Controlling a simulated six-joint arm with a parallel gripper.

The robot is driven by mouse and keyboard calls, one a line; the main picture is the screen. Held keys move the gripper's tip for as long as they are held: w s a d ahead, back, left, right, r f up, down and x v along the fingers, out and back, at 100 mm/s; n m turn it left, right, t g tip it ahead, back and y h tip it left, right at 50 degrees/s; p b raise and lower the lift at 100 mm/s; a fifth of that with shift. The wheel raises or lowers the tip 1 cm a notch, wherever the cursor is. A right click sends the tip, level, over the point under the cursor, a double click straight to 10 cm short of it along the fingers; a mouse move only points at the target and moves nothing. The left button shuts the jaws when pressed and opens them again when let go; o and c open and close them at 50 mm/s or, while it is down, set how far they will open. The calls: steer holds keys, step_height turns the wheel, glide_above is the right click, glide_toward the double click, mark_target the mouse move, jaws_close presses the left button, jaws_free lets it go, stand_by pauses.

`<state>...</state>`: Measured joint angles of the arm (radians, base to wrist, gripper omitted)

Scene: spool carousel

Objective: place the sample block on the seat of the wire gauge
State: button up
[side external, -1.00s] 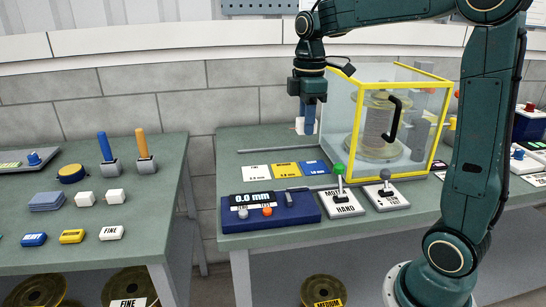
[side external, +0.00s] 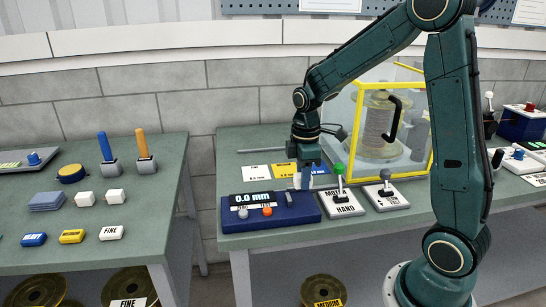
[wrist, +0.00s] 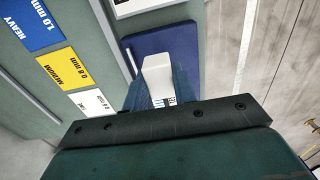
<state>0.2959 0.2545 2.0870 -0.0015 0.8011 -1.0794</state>
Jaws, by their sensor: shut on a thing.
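The wire gauge (side external: 240,218) is a dark blue box on the front of the middle bench, with a display reading 0.0 mm. It also shows as a blue surface in the wrist view (wrist: 196,50). My gripper (side external: 304,180) points down over the gauge's right end. In the wrist view, its blue fingers are shut on the white sample block (wrist: 157,70), which has dark print partly hidden near the fingers. The block appears over the gauge's blue surface. I cannot tell whether it touches the gauge; the seat is hidden.
The green-knobbed lever (side external: 339,170) stands just right of my gripper, with a grey-knobbed lever (side external: 385,176) beyond it. A yellow-framed clear case (side external: 357,110) with a spool stands behind. Label cards (side external: 256,171) lie behind the gauge. The left bench holds several small blocks.

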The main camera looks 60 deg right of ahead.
mark_target(302, 201)
steer(key=shift+f, duration=2.2)
steer(key=shift+f, duration=0.15)
steer(key=o, duration=0.9)
steer(key=shift+o, duration=0.2)
step_height(302, 201, up, 12)
steer(key=shift+r, duration=0.15)
